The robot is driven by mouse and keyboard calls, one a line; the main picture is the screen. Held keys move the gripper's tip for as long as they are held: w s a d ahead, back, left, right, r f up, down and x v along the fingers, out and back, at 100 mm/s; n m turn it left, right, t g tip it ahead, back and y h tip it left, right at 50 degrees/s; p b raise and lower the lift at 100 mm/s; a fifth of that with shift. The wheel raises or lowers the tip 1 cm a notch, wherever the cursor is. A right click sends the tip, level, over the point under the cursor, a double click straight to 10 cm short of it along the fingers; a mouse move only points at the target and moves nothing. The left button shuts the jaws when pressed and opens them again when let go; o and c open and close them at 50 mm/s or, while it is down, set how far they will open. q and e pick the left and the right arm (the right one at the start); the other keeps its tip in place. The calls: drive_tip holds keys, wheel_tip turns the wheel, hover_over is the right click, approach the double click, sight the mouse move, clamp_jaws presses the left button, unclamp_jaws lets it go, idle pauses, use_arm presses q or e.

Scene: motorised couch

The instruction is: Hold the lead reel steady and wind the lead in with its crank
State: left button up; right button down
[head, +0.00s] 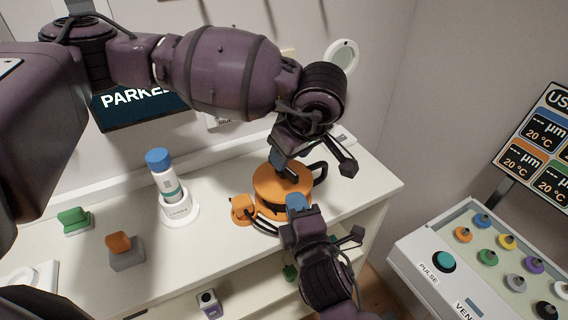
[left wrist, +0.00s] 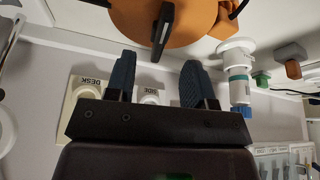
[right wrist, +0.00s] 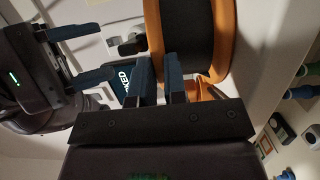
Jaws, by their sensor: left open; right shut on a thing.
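The lead reel (head: 268,184) is an orange drum standing on the white top, with a black crank (head: 291,174) on its upper face. My left gripper (head: 279,160) is open above the reel's far side. In the left wrist view the crank (left wrist: 163,32) stands in front of and between the parted blue fingers (left wrist: 156,80). My right gripper (head: 297,203) is shut on the reel's near rim; the right wrist view shows its fingers (right wrist: 157,78) on an orange flange beside the dark drum. The black lead runs to an orange plug (head: 242,208) left of the reel.
A blue-capped bottle (head: 160,172) stands in a white holder left of the reel. Green (head: 75,219) and orange (head: 120,245) blocks lie further left. A panel with coloured knobs (head: 490,257) stands at right. An open drawer is below.

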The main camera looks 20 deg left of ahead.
use_arm(q)
drive_tip(key=shift+x, duration=2.5)
drive_tip(key=shift+c, duration=0.3)
clamp_jaws()
drive_tip(key=shift+m, duration=0.4)
drive_tip(key=m+t+h, duration=0.1)
drive_tip(key=m, duration=0.2)
drive_tip(key=shift+s+a, duration=0.1)
drive_tip(key=shift+m+t+h, duration=0.4)
drive_tip(key=shift+m+h, duration=0.2)
drive_tip(key=shift+m, duration=1.3)
